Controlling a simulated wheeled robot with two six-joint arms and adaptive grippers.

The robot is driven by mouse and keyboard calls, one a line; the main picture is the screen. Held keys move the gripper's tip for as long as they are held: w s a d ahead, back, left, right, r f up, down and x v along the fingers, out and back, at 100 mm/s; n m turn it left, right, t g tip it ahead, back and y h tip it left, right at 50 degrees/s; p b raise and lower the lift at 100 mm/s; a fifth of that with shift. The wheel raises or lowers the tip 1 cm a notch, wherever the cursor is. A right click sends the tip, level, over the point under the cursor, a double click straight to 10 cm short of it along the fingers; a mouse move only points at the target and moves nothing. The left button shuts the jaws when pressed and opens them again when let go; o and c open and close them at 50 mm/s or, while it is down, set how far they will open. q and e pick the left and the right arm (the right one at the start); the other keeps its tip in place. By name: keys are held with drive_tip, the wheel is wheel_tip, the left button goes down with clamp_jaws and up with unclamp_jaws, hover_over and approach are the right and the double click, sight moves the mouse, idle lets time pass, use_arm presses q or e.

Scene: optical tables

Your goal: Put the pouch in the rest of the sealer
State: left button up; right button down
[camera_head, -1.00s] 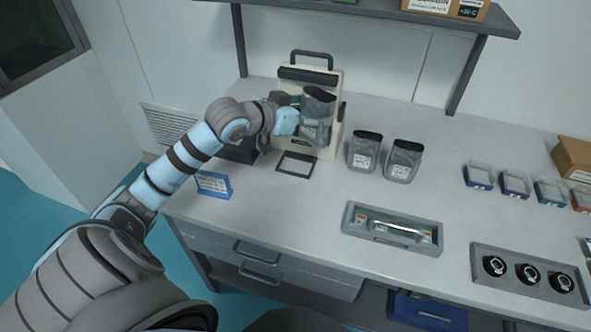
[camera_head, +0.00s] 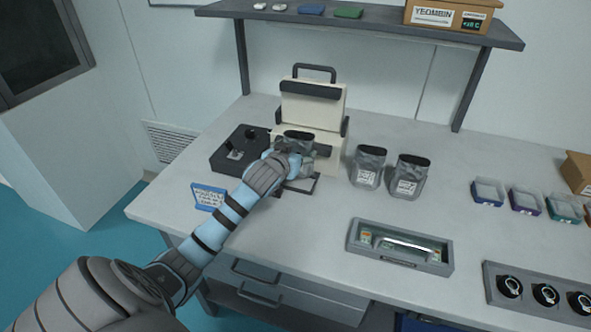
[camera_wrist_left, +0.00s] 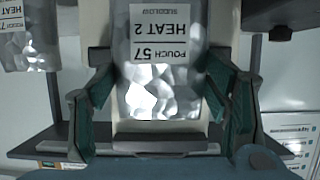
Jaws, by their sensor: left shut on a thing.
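The sealer (camera_head: 311,105), a cream upright unit with a black handle and dark bar, stands at the back of the table. My left gripper (camera_head: 293,158) is shut on a silver-grey pouch (camera_head: 299,142), which is upright in front of the sealer's lower part. In the left wrist view, the pouch (camera_wrist_left: 160,60) shows upside down with a white label reading "HEAT 2" and "POUCH 57", between the fingers of the left gripper (camera_wrist_left: 157,105). The pouch's lower end is partly hidden by the gripper in the head view, and I cannot tell whether it touches the sealer. My right gripper is not in view.
Two more pouches (camera_head: 369,168) (camera_head: 410,177) stand right of the sealer. A black box (camera_head: 238,152) lies to its left. A dark outlined frame (camera_head: 312,187) lies before it, near a blue sign (camera_head: 208,197). A grey tray (camera_head: 354,246) is at the front.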

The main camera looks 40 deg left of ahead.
use_arm(q)
wheel_tip(320, 180, down, 4)
drive_tip(key=shift+f+b, duration=0.2)
drive_tip(key=shift+b, duration=0.25)
drive_tip(key=o, duration=1.8)
drive_tip(key=shift+s+d+r, duration=0.1)
drive_tip(key=shift+s+r, duration=0.05)
drive_tip(key=shift+s, duration=0.1)
drive_tip(key=p+v, duration=0.2)
drive_tip(key=v, duration=0.9)
drive_tip(key=shift+s+d+r+p, duration=0.15)
drive_tip(key=shift+s+p, duration=0.05)
drive_tip(key=shift+p, duration=0.1)
